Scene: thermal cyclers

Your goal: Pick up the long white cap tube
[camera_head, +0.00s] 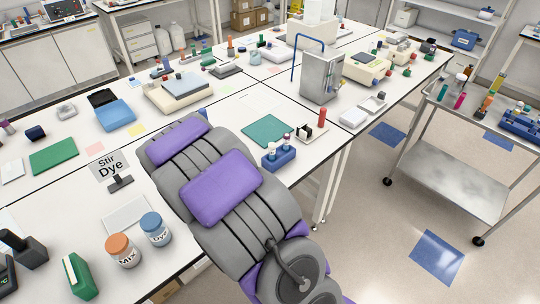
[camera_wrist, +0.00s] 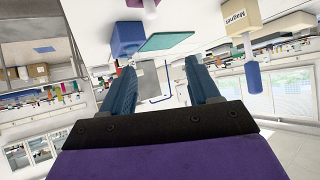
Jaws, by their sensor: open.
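A blue rack (camera_head: 279,160) stands on the bench right of my arm in the head view. It holds a tube with a pale cap (camera_head: 271,147) and a second tube with a darker cap (camera_head: 287,139). I cannot tell their lengths well. In the wrist view, which is upside down, a blue-violet block (camera_wrist: 127,37) that looks like the rack sits beyond my left finger, and a pale and reddish tube (camera_wrist: 150,6) is cut off by the top edge. My gripper (camera_wrist: 160,64) is open and empty, apart from the rack. In the head view my arm hides it.
A green mat (camera_head: 266,131) lies behind the rack, and a small white holder (camera_head: 311,132) stands right of it. A metal box (camera_head: 322,76) stands farther back. Mix (camera_head: 123,251) and dye (camera_head: 155,230) jars stand at the front. A box labelled Magnet (camera_wrist: 252,16) shows in the wrist view.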

